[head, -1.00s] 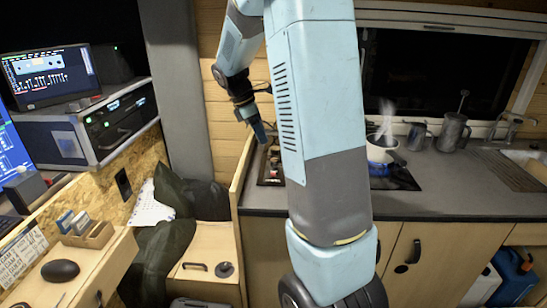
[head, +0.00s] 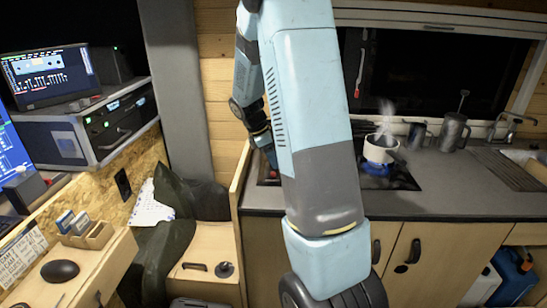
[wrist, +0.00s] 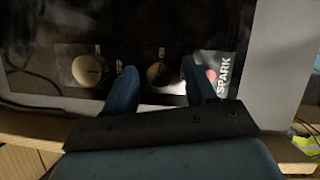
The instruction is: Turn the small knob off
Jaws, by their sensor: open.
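My gripper (wrist: 160,80) is open, with its two dark blue fingers pointing at a dark panel (wrist: 30,75). A round knob (wrist: 158,73) shows in the gap between the fingers in the wrist view; I cannot tell whether they touch it. Another round knob (wrist: 87,70) is left of the fingers and looks a little larger. In the head view my gripper (head: 270,158) is low at the left end of the counter, and my arm hides most of the panel. A steaming white pot (head: 381,150) stands over a blue flame (head: 377,168).
A red button beside the word SPARK (wrist: 211,77) lies just right of the right finger. Metal mugs (head: 453,133) stand behind and right of the pot. The wooden partition (head: 240,180) rises close to the left of my gripper.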

